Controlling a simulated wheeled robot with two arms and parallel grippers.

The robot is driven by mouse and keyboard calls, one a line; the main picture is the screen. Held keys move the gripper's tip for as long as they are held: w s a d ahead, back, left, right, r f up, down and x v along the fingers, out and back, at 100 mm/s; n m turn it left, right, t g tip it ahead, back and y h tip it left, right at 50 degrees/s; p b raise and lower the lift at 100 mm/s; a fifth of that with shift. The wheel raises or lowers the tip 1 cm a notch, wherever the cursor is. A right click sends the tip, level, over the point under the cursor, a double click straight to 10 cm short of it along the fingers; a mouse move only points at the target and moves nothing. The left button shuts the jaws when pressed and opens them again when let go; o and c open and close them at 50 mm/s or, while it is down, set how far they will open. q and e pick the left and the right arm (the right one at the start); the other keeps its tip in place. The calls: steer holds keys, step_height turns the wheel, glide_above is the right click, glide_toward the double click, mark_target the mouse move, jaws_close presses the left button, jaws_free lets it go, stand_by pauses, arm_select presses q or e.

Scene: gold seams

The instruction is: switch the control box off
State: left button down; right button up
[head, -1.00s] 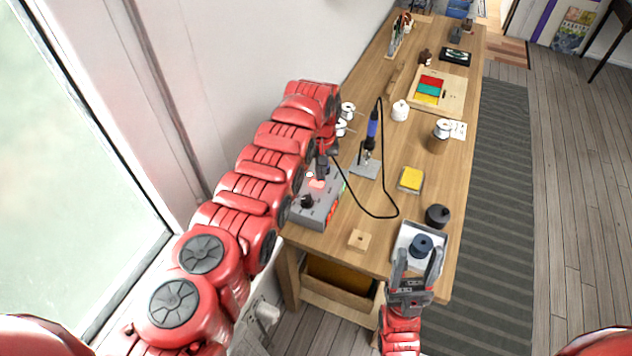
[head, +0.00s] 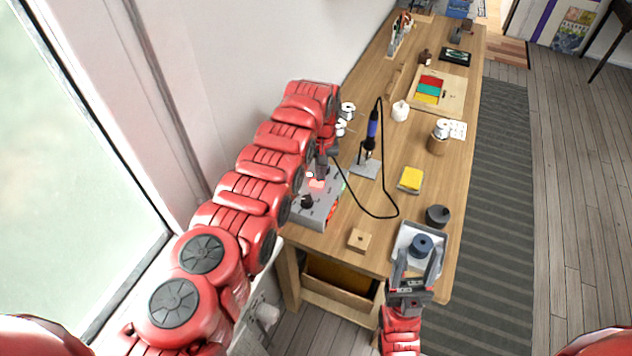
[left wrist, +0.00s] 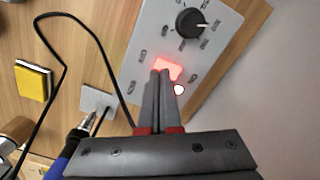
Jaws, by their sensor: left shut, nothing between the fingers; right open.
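The control box (head: 312,214) is a grey box at the near left of the workbench, with a dark knob (head: 307,202) on its top. My right gripper (head: 418,264) is open at the bench's near right corner.
A soldering iron (head: 372,130) stands on its base beside the box, its black cable looping across the bench. A yellow sponge (head: 410,179), a wooden block (head: 360,240) and a dark pot (head: 437,216) are nearby.

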arm_select(q)
steer(key=shift+f+b, duration=0.9)
steer(key=shift+f, duration=0.05)
stand_by(0.5)
steer(key=shift+s, duration=0.1)
steer(key=shift+r+p, duration=1.05)
steer(key=shift+r, duration=0.15)
step_height(320, 180, up, 2)
steer(key=shift+r+p, duration=0.1)
steer(key=shift+p, duration=0.55)
steer(key=shift+r+p, duration=0.35)
steer(key=shift+r, duration=0.8)
